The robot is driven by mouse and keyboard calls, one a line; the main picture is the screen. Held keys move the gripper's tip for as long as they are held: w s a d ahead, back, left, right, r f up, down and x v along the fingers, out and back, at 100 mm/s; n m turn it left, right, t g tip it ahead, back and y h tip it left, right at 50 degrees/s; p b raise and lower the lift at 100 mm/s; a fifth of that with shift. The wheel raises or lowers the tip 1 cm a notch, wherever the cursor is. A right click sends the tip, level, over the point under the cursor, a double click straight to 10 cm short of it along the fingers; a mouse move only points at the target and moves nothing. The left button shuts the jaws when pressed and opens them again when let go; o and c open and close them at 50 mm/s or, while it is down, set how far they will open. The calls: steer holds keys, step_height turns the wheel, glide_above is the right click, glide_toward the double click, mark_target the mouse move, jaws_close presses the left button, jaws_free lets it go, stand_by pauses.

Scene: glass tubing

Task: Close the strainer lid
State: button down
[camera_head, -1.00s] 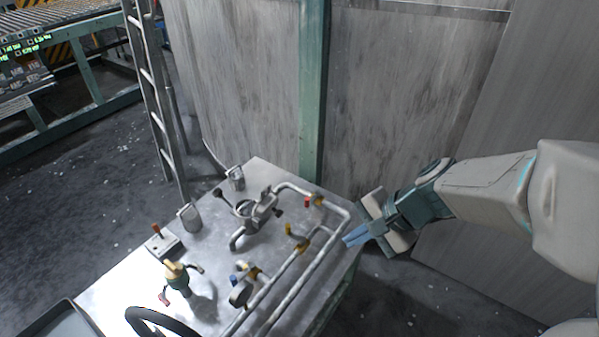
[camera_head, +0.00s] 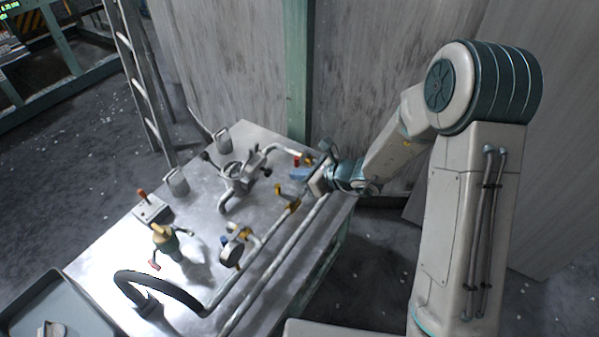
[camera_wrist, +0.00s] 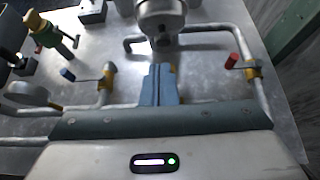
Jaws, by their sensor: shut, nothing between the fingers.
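The strainer (camera_head: 229,186) is a grey metal fitting with a round ringed mouth, standing toward the back of the metal table. A raised metal piece, apparently its lid (camera_head: 256,161), stands tilted up at the right of the mouth. The strainer also shows at the top of the wrist view (camera_wrist: 161,14), cut off by the frame edge. My gripper (camera_head: 296,174) is to the right of the strainer, apart from it, above the pipes. Its blue fingers are shut together and empty, pointing toward the strainer in the wrist view (camera_wrist: 160,82).
A green and yellow fitting (camera_head: 164,238), a black hose (camera_head: 165,285) and a switch box (camera_head: 151,208) stand farther left. A grey tray (camera_head: 60,307) is at the lower left.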

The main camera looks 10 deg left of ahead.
mark_target(261, 166)
steer(key=x, duration=0.7)
steer(key=shift+a, duration=0.1)
steer(key=shift+w+a+r+p, duration=0.2)
steer(key=shift+a+r+p, duration=0.15)
steer(key=shift+a, duration=0.2)
steer(key=shift+w+a+r+p, duration=0.25)
steer(key=shift+a+p, duration=0.1)
steer(key=shift+a, duration=0.15)
steer(key=shift+w+a, duration=0.25)
steer(key=shift+a, duration=0.25)
steer(key=shift+r, duration=0.15)
